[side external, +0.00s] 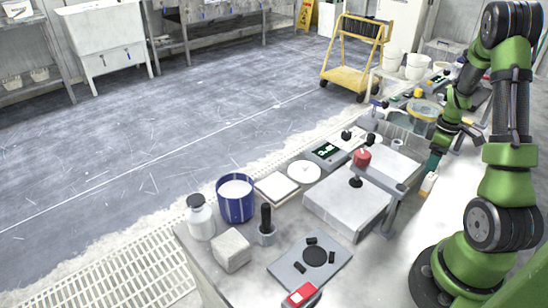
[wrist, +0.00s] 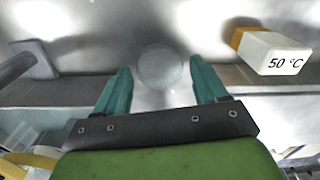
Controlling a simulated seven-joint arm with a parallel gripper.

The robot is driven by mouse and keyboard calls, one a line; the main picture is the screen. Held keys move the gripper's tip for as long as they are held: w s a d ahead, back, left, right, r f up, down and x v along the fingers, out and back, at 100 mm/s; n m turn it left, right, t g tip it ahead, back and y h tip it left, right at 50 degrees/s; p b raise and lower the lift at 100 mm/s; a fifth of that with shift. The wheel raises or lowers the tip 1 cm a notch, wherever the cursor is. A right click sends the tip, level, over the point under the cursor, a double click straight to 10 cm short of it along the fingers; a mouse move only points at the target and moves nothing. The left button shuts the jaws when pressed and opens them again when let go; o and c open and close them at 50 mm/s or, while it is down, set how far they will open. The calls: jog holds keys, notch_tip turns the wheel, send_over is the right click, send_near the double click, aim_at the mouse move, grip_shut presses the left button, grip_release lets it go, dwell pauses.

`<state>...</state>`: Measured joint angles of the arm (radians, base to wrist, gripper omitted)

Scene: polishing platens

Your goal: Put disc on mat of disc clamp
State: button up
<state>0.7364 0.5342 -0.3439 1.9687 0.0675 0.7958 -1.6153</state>
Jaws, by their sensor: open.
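A clear, round disc (wrist: 160,70) lies on the pale bench surface in the wrist view, between and just beyond my fingertips. My gripper (wrist: 160,76) is open, with a teal finger on each side of the disc; I cannot tell whether they touch it. In the side view my gripper (side external: 434,163) points down over the right side of the bench, and I cannot make out the disc there. The disc clamp's grey plate (side external: 284,266) lies at the near end of the bench. Its round black mat (side external: 315,256) is bare, with small black pieces around it.
A white block marked 50 °C (wrist: 272,58) stands right of my gripper in the wrist view. A large grey box (side external: 345,206) and a red-topped post (side external: 362,158) stand between gripper and clamp. A blue tub (side external: 236,207) and black-handled tool (side external: 266,225) stand near the clamp.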

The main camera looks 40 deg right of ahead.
jog(key=shift+f, duration=0.6)
jog(key=c, duration=1)
notch_tip(320, 180, up, 10)
jog(key=r+m, duration=0.1)
jog(key=m, duration=0.2)
jog(key=w+a+r+m, duration=0.1)
jog(key=w+a+r, duration=0.1)
jog(key=w+a, duration=0.55)
jog(key=w+a+r+m, duration=0.1)
jog(key=w+a+r, duration=0.2)
jog(key=w+a, duration=0.45)
jog(key=w+a+r+n, duration=0.1)
jog(key=a+n, duration=0.1)
jog(key=a, duration=0.7)
jog(key=w+a+r+n, duration=0.1)
jog(key=a+r, duration=0.1)
jog(key=a, duration=0.7)
jog(key=s+a+f+n, duration=0.5)
jog(key=s+a+n, duration=0.15)
jog(key=n, duration=0.35)
jog(key=s+a+f+n, duration=0.55)
jog(key=a+n, duration=0.25)
jog(key=n, duration=0.2)
jog(key=shift+s+d+f, duration=0.1)
jog(key=shift+s+f, duration=0.05)
jog(key=shift+f, duration=1.35)
jog(key=shift+s+d+f, duration=0.1)
jog(key=shift+s+f, duration=0.05)
jog(key=shift+f, duration=1.3)
